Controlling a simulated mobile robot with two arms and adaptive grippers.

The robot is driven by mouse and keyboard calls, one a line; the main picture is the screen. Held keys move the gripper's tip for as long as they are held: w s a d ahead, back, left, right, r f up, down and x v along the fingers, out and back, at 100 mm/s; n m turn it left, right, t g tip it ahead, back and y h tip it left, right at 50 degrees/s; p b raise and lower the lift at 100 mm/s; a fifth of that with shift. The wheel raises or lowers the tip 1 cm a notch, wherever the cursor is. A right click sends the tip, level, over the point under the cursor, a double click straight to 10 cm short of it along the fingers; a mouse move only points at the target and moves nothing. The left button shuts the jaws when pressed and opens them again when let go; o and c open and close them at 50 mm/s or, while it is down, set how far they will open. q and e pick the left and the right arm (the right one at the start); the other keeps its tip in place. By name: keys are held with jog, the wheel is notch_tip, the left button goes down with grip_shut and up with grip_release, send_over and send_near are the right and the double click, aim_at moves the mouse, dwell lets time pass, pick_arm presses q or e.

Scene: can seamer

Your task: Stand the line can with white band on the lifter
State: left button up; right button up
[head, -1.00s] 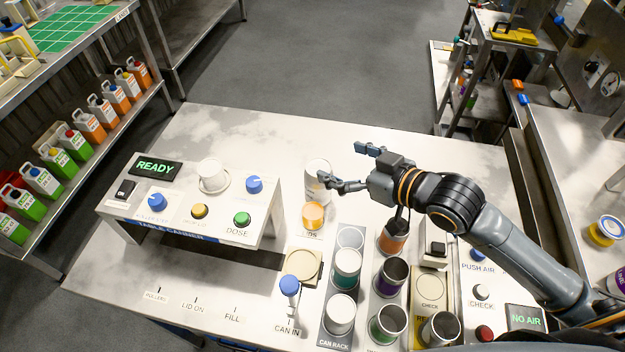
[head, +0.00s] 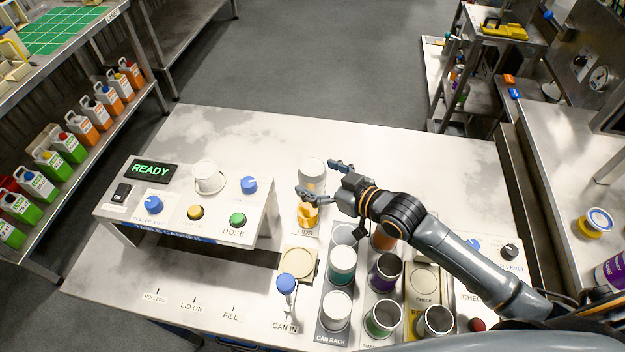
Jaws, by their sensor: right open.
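My right gripper (head: 322,180) is open, its fingers spread near the tall whitish cylinder (head: 312,172); I cannot tell whether they touch it. Nothing is held. The can rack (head: 325,326) at the front holds a whitish can (head: 337,305), which looks like the white-band one, and a teal-banded can (head: 342,264) behind it. Both stand upright. A beige square plate (head: 298,262) lies left of the rack, near the CAN IN label; I cannot tell whether it is the lifter. My left gripper is out of view.
Orange-yellow lids (head: 306,216) stand below the gripper. A blue-topped post (head: 286,284) stands left of the rack. Purple (head: 385,272) and green (head: 383,318) cans stand to the right. The control panel (head: 190,205) is at left. The table's back is clear.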

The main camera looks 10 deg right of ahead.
jog(key=shift+x, duration=1.15)
jog(key=c, duration=1.5)
jog(key=shift+r, duration=0.1)
jog(key=shift+c, duration=1.2)
jog(key=shift+r, duration=0.1)
